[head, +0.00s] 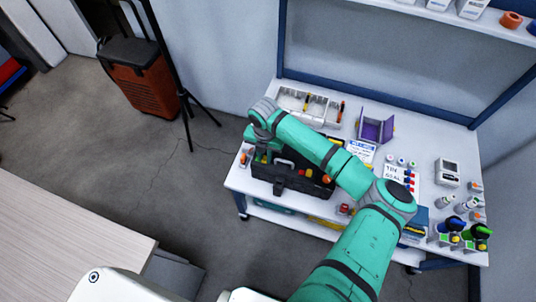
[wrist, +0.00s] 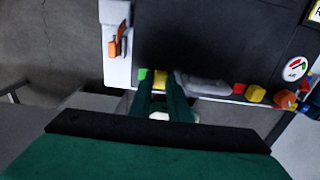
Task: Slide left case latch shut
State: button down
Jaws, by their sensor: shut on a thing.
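The black case (head: 290,181) stands on the white bench, its dark body also filling the upper middle of the wrist view (wrist: 215,40). On its near edge, the left latch, a yellow piece (wrist: 160,79), shows between my gripper's fingertips. A small green piece (wrist: 144,75) is just left of it. My gripper (wrist: 164,92) is shut on the left latch; the fingers partly hide it. The grey handle (wrist: 203,87) is right of the fingers. Further right are a red piece (wrist: 239,88) and a yellow block (wrist: 256,94). In the head view my arm covers part of the case.
An orange-handled item (wrist: 113,46) lies on the bench left of the case. Behind the case are a grey tray (head: 295,100) and a purple open box (head: 375,130). Bottles and a white meter (head: 447,171) stand at the right.

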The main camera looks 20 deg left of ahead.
aim_at(265, 158)
jog(key=shift+d, duration=0.25)
jog(key=c, duration=1.6)
grip_release()
jog(key=shift+d, duration=0.1)
jog(key=shift+c, duration=0.2)
jog(key=shift+s+a+r, duration=0.1)
jog(key=shift+r, duration=1.9)
jog(key=shift+a+r, duration=0.1)
jog(key=shift+r, duration=1.9)
